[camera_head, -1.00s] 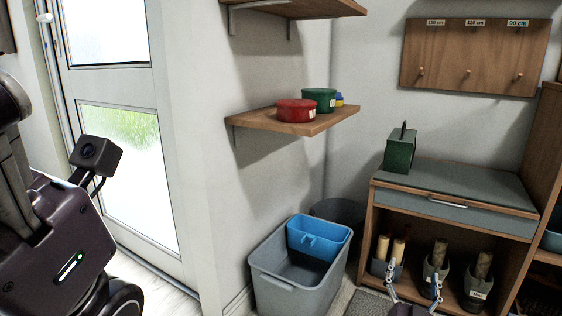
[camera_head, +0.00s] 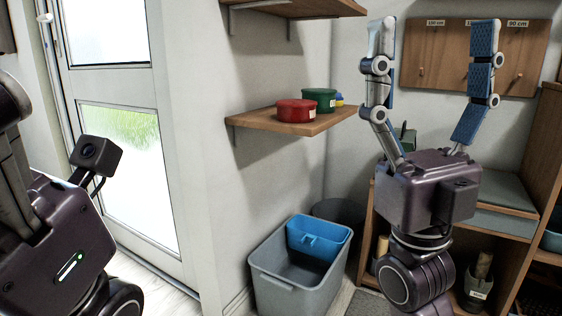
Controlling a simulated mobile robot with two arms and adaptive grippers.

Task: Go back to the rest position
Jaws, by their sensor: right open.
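My right gripper (camera_head: 432,45) stands upright in the right half of the head view. Its two blue-padded fingers point up and are wide apart, with nothing between them. It is in front of the wooden peg board and the cabinet, hiding most of the green toolbox (camera_head: 409,137) and part of the worktop. On the left side, a part of my left arm (camera_head: 60,250) shows with a small camera block. The left gripper's fingers are not in view.
A wall shelf (camera_head: 290,125) holds a red tin (camera_head: 295,112) and a green tin (camera_head: 320,98). A grey bin (camera_head: 285,291) with a blue tray (camera_head: 320,236) stands on the floor. The cabinet (camera_head: 520,260) with pots is at right. A glazed door (camera_head: 165,180) is at left.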

